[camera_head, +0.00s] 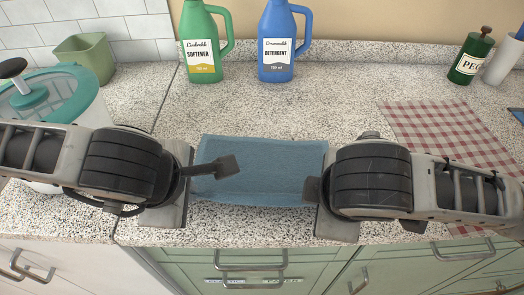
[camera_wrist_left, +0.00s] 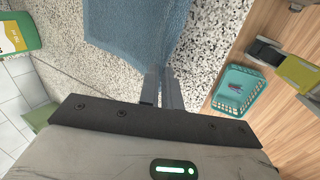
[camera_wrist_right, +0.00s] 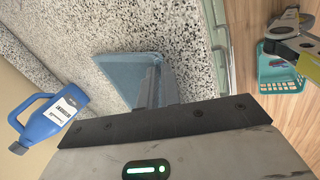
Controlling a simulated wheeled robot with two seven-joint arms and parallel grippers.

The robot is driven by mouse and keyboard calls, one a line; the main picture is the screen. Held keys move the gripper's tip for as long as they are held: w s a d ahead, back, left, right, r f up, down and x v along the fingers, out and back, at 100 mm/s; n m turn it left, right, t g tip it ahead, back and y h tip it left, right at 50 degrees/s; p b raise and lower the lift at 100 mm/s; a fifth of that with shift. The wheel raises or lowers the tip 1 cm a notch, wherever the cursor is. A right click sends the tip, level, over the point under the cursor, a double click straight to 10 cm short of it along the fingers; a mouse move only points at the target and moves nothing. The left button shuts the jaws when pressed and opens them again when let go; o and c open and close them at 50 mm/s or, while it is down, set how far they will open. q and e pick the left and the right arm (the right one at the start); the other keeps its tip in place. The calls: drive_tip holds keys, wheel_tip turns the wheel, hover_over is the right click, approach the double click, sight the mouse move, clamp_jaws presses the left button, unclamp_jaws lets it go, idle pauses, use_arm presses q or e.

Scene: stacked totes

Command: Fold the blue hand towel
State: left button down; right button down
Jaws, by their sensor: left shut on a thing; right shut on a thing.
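The blue hand towel (camera_head: 262,160) lies on the speckled counter in the middle of the head view, between my two grippers. Its near edge hangs in a band between them, with a crease across it. My left gripper (camera_head: 222,168) is shut on the towel's left near part; the left wrist view shows the towel (camera_wrist_left: 135,30) running into the closed fingers (camera_wrist_left: 160,88). My right gripper (camera_head: 312,190) is shut on the right near part; the right wrist view shows the towel (camera_wrist_right: 125,72) beside the closed fingers (camera_wrist_right: 154,85).
A green softener bottle (camera_head: 204,45) and a blue detergent bottle (camera_head: 280,45) stand behind the towel. A red checked cloth (camera_head: 440,130) lies at right. A teal-lidded container (camera_head: 60,90) stands at left. The counter between towel and bottles is clear.

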use_arm(q)
drive_tip(key=c, duration=1.3)
unclamp_jaws()
use_arm(e)
drive_tip(key=c, duration=1.3)
unclamp_jaws()
